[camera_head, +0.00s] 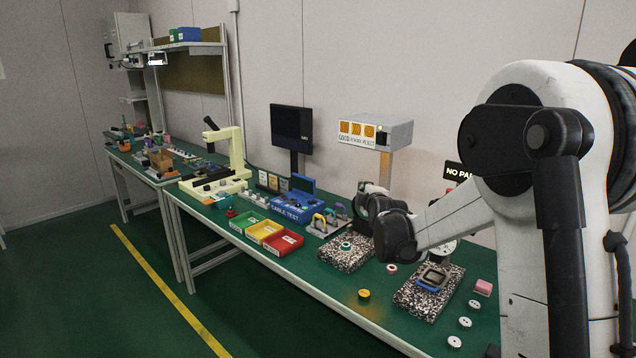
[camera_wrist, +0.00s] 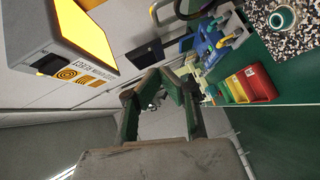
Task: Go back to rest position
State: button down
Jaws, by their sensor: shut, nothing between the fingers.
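My gripper (camera_wrist: 158,84) is in the middle of the wrist view, its fingers drawn together with nothing held. In the head view my white and black arm reaches from the right over the green bench (camera_head: 330,265), and its dark wrist hides part of the bench's back; the fingertips cannot be made out there. The wrist view is tilted and looks along the bench and wall. A speckled block (camera_head: 347,253) with a teal ring (camera_head: 346,245) stands just left of my wrist. It also shows at the top right of the wrist view (camera_wrist: 302,42).
A second speckled block (camera_head: 412,303) bears a blue-framed piece (camera_head: 432,279). Red, yellow and green bins (camera_head: 267,234), a blue tester (camera_head: 293,207), a monitor (camera_head: 292,125) and a sign box (camera_head: 375,131) stand nearby. Small round pieces lie near the front edge. The floor before the bench is clear.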

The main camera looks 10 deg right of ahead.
jog(key=s+a+r+m+g, duration=0.1)
jog(key=s+a+r+m, duration=0.1)
jog(key=s, duration=0.6)
jog(key=s+a+r+m+g+y, duration=0.1)
jog(key=s+a+m+g, duration=0.15)
jog(key=s, duration=0.55)
jog(key=s+a+r+m+g, duration=0.1)
jog(key=s+r+m, duration=0.1)
jog(key=s, duration=0.5)
jog(key=s+f+m+g, duration=0.1)
jog(key=s+f+m, duration=0.1)
jog(key=s, duration=0.7)
jog(key=s+a+f+m+g, duration=0.1)
jog(key=s+f+m+g, duration=0.1)
jog(key=s, duration=0.8)
jog(key=s+f+m+g, duration=0.1)
jog(key=s+f+m, duration=0.3)
jog(key=s, duration=0.5)
jog(key=shift+s+a+f, duration=0.25)
jog(key=shift+a+f, duration=0.1)
jog(key=shift+a, duration=0.05)
